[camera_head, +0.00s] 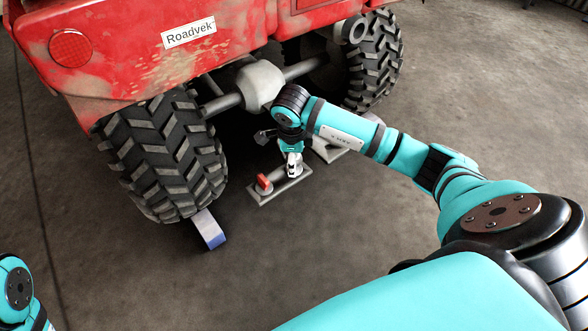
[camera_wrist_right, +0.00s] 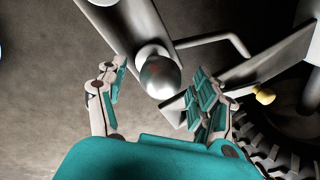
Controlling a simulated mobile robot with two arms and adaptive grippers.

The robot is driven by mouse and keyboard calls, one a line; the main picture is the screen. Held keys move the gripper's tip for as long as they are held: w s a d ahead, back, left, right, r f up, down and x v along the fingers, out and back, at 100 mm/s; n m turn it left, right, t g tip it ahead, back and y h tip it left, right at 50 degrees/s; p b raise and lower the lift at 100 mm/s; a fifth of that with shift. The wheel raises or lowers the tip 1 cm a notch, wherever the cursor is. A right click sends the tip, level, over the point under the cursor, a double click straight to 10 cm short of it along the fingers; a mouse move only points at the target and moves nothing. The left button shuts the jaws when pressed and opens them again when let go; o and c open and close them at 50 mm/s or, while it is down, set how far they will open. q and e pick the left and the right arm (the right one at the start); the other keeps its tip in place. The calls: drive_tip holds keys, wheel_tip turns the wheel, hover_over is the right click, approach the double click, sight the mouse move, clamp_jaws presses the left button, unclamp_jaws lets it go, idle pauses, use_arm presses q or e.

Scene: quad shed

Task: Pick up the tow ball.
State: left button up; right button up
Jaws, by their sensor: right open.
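The tow ball (camera_wrist_right: 158,76) is a shiny grey metal sphere in the right wrist view. It sits at a grey metal drawbar (camera_wrist_right: 125,22). My right gripper (camera_wrist_right: 160,84) is open, with one finger on each side of the ball in the picture. I cannot tell whether the fingers touch it. In the head view my right gripper (camera_head: 291,158) is low behind the red vehicle, over the drawbar (camera_head: 288,189), and largely covers the ball. Only a piece of my left arm shows at the lower left; its gripper is out of view.
The red vehicle (camera_head: 120,40) stands close behind, with knobby tyres at left (camera_head: 165,155) and right (camera_head: 375,60). A red part (camera_head: 263,184) sits on the drawbar's near end. A white and blue block (camera_head: 209,229) lies by the left tyre. The floor in front is clear.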

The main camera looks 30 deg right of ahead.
drive_tip(key=shift+b+x, duration=0.3)
drive_tip(key=shift+x, duration=0.75)
drive_tip(key=shift+r, duration=0.1)
clamp_jaws()
